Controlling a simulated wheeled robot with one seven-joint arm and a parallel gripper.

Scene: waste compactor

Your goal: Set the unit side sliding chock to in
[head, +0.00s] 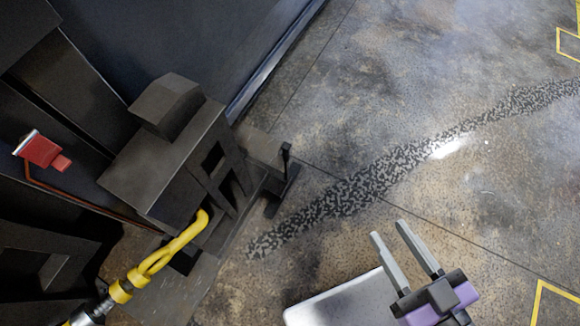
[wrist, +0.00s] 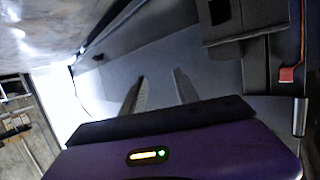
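A small dark piece with an upright post (head: 280,183) sits low at the right foot of the dark machine in the head view. It looks like the sliding chock, but I cannot be sure. My gripper (head: 389,228) is at the lower right of the head view, to the right of and apart from that piece. Its two grey fingers are spread with nothing between them. The gripper also shows in the wrist view (wrist: 158,75), with fingers apart in front of a grey surface. I cannot make out the chock clearly in the wrist view.
The dark machine frame (head: 165,165) fills the left. A yellow hooked hose or cable (head: 165,255) hangs at its front. A red handle (head: 42,151) is at the far left. The concrete floor (head: 430,190) to the right is open, with yellow lines (head: 541,300).

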